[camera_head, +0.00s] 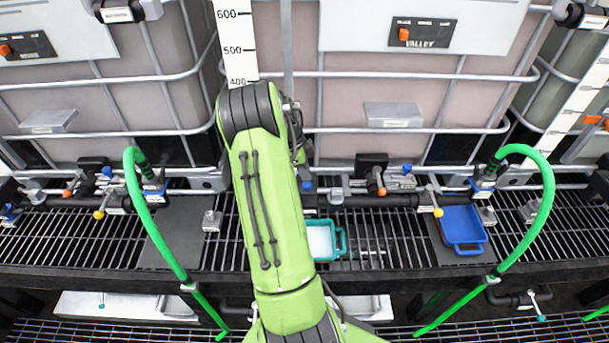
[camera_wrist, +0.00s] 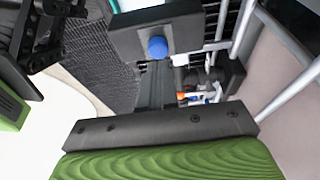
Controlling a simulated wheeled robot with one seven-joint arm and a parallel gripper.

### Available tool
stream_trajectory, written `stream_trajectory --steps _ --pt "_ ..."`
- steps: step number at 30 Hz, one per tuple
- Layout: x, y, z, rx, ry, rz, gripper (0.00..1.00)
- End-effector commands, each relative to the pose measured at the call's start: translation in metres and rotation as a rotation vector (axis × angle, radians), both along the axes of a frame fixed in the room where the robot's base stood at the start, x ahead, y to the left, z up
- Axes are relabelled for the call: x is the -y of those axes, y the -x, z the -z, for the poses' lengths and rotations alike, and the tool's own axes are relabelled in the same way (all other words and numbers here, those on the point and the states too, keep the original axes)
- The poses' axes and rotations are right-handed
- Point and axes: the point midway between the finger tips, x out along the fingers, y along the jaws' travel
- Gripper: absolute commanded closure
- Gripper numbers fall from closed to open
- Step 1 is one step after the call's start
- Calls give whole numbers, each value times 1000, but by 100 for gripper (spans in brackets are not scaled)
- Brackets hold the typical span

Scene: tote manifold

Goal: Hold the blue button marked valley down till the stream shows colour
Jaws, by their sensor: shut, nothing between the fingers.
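In the wrist view a round blue button (camera_wrist: 157,47) stands out from a dark block; no marking on it can be read. My gripper (camera_wrist: 156,64) shows there as dark fingers, shut and empty, with the tips close below the button. I cannot tell whether they touch it. In the head view my arm hides the gripper. The word VALLEY is on a dark plate (camera_head: 422,34) on the right middle tank. A teal tray (camera_head: 341,243) with pale contents sits on the grating, partly behind my arm. I cannot make out a stream.
A blue tray (camera_head: 462,228) sits on the grating to the right. Green hoses (camera_head: 548,190) arch on both sides of my arm. Valves with orange and yellow handles line the pipe, and metal cage bars (camera_head: 400,75) front the tanks.

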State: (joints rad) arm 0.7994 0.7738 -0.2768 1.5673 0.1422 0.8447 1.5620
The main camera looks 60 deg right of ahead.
Motion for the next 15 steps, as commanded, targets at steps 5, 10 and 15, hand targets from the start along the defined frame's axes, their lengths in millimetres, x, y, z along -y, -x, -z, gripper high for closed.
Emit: stream_trajectory --steps 5,10,15 --pt "0 0 18 0 -1 0 100" --pt "0 0 22 1 2 0 100" --pt "0 0 22 1 2 0 100"
